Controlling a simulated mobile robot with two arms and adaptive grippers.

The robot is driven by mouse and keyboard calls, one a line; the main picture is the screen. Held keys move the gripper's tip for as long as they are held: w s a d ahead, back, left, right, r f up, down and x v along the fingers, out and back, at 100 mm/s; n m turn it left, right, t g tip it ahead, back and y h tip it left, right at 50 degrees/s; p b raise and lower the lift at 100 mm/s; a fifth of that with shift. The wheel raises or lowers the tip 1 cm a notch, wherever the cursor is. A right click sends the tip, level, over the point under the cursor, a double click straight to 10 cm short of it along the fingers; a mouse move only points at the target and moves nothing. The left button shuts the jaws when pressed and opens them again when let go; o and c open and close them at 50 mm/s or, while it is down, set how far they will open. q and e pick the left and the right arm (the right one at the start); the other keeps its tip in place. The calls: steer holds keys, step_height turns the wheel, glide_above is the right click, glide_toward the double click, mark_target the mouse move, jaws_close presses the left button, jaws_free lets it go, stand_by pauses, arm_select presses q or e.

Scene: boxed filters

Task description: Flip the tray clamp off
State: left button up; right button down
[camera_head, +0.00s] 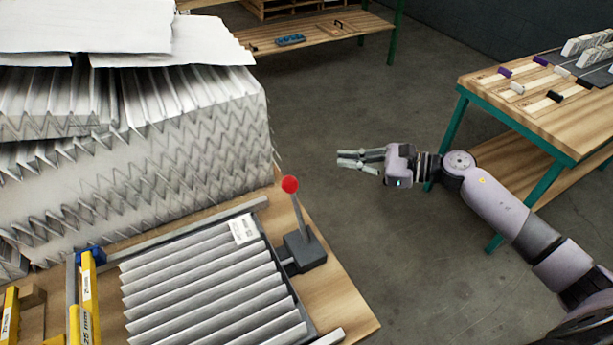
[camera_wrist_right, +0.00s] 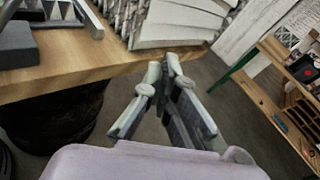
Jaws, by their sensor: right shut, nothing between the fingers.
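The tray clamp stands at the right edge of the tray on the wooden table, with a dark base block (camera_head: 305,250) and an upright, slightly tilted lever topped by a red knob (camera_head: 290,184). The tray (camera_head: 312,338) holds a white pleated filter (camera_head: 210,290) with a label. My right gripper (camera_head: 341,158) is shut and empty, over open floor to the right of the red knob and apart from it. In the right wrist view its fingertips (camera_wrist_right: 166,66) are in front of the table edge. A grey block, perhaps the clamp base, shows there at the left (camera_wrist_right: 16,46). My left gripper is not in view.
Large stacked pleated filters (camera_head: 150,150) fill the table's back left. Another wooden table (camera_head: 520,100) with small parts stands at the right, a low shelf (camera_head: 320,38) at the back. Floor between is clear.

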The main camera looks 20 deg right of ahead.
mark_target(298, 212)
steer(key=s+a+r+n+g+h, duration=0.1)
steer(key=s+r+n+g, duration=0.3)
steer(key=n, duration=0.7)
steer(key=shift+s+a+r+h, duration=0.3)
steer(key=shift+s+a+r, duration=0.15)
steer(key=shift+s+a, duration=0.3)
steer(key=shift+s, duration=0.1)
steer(key=a+f+p, duration=0.2)
steer(key=a+p, duration=0.6)
steer(key=a, duration=0.1)
steer(key=shift+w, duration=0.4)
steer(key=shift+f, duration=0.1)
